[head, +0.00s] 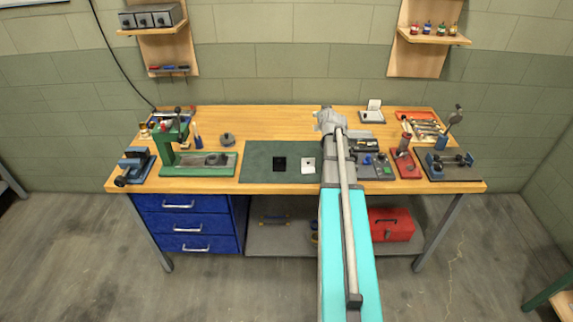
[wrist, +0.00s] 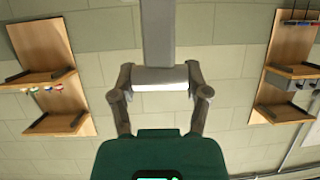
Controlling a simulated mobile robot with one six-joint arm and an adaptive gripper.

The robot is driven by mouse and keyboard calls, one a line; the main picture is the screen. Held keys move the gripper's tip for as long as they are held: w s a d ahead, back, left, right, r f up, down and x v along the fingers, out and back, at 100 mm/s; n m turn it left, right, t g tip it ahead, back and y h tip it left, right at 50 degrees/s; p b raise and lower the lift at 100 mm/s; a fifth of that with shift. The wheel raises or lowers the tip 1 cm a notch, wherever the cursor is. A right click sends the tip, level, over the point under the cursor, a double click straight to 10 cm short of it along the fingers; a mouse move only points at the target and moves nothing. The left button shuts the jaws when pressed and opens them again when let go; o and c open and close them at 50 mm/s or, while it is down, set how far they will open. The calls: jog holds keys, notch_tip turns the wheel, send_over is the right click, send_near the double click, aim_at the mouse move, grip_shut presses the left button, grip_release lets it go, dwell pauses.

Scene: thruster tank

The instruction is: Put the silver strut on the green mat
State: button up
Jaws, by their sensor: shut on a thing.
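A silver strut (wrist: 158,35) shows in the wrist view as a straight grey bar with a bright end. My gripper (wrist: 160,76) is shut on it near that end, with one finger on each side. The rest of the bar runs out of the top of the picture. The green mat (head: 257,162) lies flat at the front middle of the workbench in the head view. My arm reaches over the bench at the mat's right side and hides part of that side. The gripper and strut cannot be made out clearly in the head view.
A green press (head: 172,145) and blue vise (head: 133,168) stand left. Red (head: 404,164) and dark (head: 448,173) fixtures stand right. The mat's left part is bare.

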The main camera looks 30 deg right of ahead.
jog(key=s+d+f+n+t+y+b, duration=0.1)
jog(key=d+f+n+y+b, duration=0.2)
jog(key=f+b, duration=0.6)
jog(key=shift+s+d+f+n+t+y, duration=0.35)
jog(key=shift+d+f+y, duration=0.2)
jog(key=shift+d, duration=0.45)
jog(key=shift+f, duration=0.1)
jog(key=w+f+b, duration=0.9)
jog(key=w, duration=0.4)
jog(key=shift+d, duration=0.25)
